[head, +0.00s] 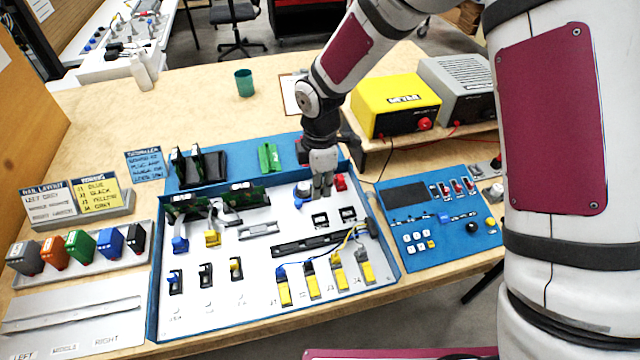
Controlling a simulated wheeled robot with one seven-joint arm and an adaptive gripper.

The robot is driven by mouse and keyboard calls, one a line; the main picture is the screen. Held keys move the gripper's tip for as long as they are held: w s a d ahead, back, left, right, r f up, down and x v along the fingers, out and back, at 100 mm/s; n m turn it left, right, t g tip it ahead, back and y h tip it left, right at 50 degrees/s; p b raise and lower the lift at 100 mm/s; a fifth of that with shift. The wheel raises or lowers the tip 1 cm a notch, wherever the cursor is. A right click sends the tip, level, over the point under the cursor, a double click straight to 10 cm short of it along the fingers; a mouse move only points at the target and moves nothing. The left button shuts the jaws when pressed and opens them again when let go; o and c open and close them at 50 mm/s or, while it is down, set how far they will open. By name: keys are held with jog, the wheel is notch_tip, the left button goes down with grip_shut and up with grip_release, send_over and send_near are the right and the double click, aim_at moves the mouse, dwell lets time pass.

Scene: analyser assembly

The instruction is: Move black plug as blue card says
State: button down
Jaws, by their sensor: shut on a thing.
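The blue card (148,163) lies on the table behind the blue-edged analyser tray (155,300). Its small handwriting is too blurred to read surely. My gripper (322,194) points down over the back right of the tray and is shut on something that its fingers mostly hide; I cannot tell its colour. A small blue part (300,203) is just left of the fingertips and a red part (340,182) just right. In the front row, a dark plug (308,268) appears to sit at a yellow-fronted connector, between blue and yellow ones.
Left of the tray are a row of coloured blocks (80,245) and a yellow card (97,190). A blue control panel (455,255) stands right of the tray. A yellow power box (395,105) is behind. Bare table lies around the green cup (244,83).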

jog(key=shift+w+d+f+b, duration=0.35)
jog(key=shift+d+f, duration=0.45)
jog(key=shift+d, duration=0.4)
jog(key=shift+w+d+f+b, duration=0.2)
jog(key=shift+w+d+f, duration=0.15)
jog(key=shift+d+f, duration=0.65)
jog(key=shift+w+d+f+b, duration=0.35)
jog(key=shift+d+f, duration=0.2)
jog(key=shift+d, duration=0.85)
jog(key=shift+f, duration=0.15)
jog(key=shift+f+b, duration=0.75)
jog(key=shift+f, duration=0.55)
jog(key=shift+f, duration=0.3)
jog(key=shift+f+b, duration=0.35)
jog(key=shift+f+b, duration=0.3)
jog(key=shift+f, duration=0.2)
